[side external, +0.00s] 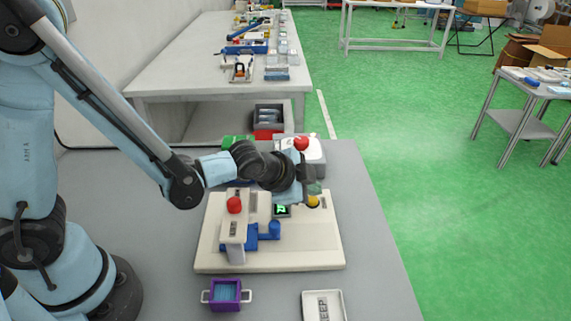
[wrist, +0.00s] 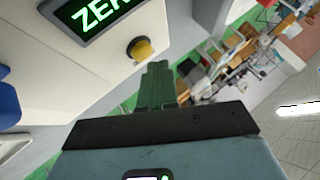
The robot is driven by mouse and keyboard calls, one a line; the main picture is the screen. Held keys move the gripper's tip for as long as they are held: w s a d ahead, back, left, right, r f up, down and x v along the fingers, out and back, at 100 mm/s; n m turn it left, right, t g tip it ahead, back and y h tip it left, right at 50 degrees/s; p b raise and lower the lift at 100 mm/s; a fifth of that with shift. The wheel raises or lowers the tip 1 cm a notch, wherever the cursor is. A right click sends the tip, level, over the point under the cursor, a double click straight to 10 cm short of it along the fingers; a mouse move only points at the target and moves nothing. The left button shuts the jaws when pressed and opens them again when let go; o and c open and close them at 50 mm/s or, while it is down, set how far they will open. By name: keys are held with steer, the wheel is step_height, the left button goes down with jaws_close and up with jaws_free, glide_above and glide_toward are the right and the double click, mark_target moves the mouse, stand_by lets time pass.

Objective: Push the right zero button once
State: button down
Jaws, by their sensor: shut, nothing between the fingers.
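A yellow button (side external: 313,202) sits on the right side of the beige fixture board (side external: 215,259), beside a small dark display (side external: 282,211) with green characters. In the wrist view the yellow button (wrist: 140,49) is on a pale surface and the display (wrist: 92,14) reads "ZER", cut off by the frame edge. My gripper (side external: 315,188) is shut and empty, just above the yellow button. In the wrist view its green fingertips (wrist: 158,67) are right beside the button; I cannot tell whether they touch it.
A post with a red knob (side external: 234,205) and blue parts (side external: 268,230) stand on the board's left. Behind my wrist is a white box with a red button (side external: 301,143). A purple tray (side external: 226,308) and a white "KEEP" tray (side external: 338,309) lie in front.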

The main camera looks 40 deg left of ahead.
mark_target(309, 206)
steer(key=shift+f, duration=0.25)
steer(key=shift+f, duration=0.6)
stand_by(0.9)
steer(key=shift+s+d+r, duration=0.1)
steer(key=shift+r, duration=0.85)
steer(key=shift+r, duration=2.5)
